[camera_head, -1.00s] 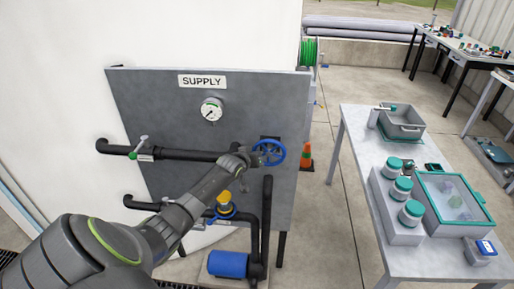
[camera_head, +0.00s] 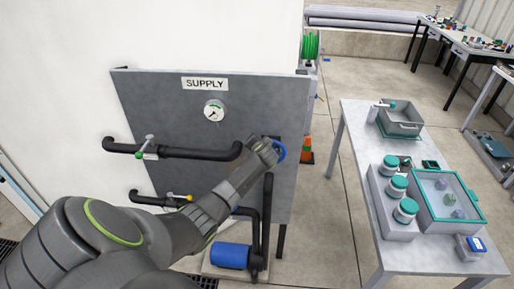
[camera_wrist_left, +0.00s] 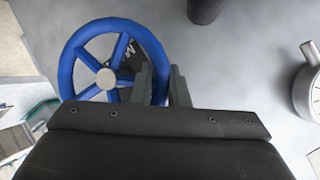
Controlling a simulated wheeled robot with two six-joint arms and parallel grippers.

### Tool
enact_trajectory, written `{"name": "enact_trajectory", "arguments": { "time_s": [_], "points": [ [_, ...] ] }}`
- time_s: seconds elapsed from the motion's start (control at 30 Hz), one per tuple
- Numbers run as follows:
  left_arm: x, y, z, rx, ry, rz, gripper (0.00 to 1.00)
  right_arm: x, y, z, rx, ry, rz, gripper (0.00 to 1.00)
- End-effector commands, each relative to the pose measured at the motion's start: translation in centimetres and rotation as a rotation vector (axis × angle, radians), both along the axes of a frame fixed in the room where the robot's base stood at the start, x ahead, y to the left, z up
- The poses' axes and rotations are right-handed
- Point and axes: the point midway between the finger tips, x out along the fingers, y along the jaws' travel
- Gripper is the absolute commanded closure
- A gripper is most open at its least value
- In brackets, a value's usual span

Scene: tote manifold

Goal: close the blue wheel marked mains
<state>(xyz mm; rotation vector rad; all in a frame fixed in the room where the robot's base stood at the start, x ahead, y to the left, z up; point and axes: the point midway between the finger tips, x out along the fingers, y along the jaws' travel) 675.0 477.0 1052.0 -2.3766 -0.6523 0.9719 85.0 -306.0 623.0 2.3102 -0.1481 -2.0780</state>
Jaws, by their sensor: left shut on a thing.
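The blue wheel (camera_head: 281,152) is mounted at the right of the grey supply panel (camera_head: 160,100). In the head view my left gripper (camera_head: 267,149) covers most of it. In the left wrist view the whole face of the wheel (camera_wrist_left: 106,78) shows, with its spokes and grey hub. A dark label behind the spokes is partly hidden; only a letter like "M" reads. My left gripper's fingers (camera_wrist_left: 163,86) stand on either side of the wheel's rim, on its right side in that view, and are shut on it. My right gripper is in neither view.
A round gauge (camera_head: 214,110) sits under the SUPPLY sign (camera_head: 205,84). A black pipe with a green-marked valve (camera_head: 147,150) runs left of the wheel. A blue cylinder (camera_head: 230,256) is below.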

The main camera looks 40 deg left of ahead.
Motion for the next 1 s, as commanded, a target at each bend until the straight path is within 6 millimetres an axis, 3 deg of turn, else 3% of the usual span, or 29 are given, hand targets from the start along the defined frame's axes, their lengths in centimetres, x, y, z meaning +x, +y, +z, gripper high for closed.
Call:
{"name": "enact_trajectory", "arguments": {
  "time_s": [0.6,1.0],
  "points": [
    [1.2,-2.1,1.0,0.488,0.305,0.001,1.00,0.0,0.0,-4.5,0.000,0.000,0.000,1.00],
    [1.9,-3.1,1.6,0.698,0.432,-0.001,1.00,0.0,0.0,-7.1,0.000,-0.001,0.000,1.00]
  ]
}}
